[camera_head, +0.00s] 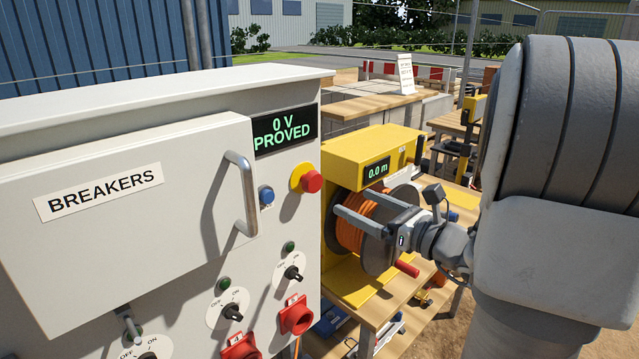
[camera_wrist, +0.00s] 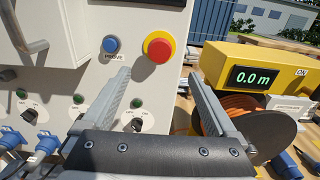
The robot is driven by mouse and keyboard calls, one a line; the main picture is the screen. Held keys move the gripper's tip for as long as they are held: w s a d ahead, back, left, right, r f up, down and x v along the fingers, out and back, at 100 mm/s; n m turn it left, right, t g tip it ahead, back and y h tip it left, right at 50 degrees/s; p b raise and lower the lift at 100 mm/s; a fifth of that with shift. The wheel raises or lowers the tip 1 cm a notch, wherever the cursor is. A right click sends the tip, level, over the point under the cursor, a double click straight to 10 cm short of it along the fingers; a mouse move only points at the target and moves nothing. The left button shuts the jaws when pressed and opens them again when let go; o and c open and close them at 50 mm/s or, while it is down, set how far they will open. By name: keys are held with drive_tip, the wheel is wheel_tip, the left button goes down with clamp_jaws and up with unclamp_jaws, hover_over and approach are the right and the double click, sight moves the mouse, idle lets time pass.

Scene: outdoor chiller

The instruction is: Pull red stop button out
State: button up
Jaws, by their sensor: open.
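The red stop button (camera_head: 312,181) sits on a yellow collar on the front face of the grey breaker cabinet, near its right edge. In the wrist view the red button (camera_wrist: 159,50) is ahead of my gripper, between the lines of its two fingers and above their tips. My gripper (camera_head: 372,205) is open and empty, in front of the cabinet and to the right of the button, apart from it. Its two fingers also show in the wrist view (camera_wrist: 158,78), spread wide. Whether the button is pressed in cannot be told.
A blue PROVE button (camera_head: 266,195) and a door handle (camera_head: 243,190) are left of the red button. Rotary switches (camera_head: 292,273) and red sockets (camera_head: 296,315) lie below. A yellow cable reel unit (camera_head: 345,155) reading 0.0 m stands close on the right. The cabinet display (camera_head: 284,131) reads "0 V PROVED".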

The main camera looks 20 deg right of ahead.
sight(316, 184)
drive_tip(key=p+x, duration=0.1)
drive_tip(key=x, duration=0.9)
drive_tip(key=shift+w+a+p, duration=0.2)
drive_tip(key=shift+w+p, duration=0.15)
clamp_jaws()
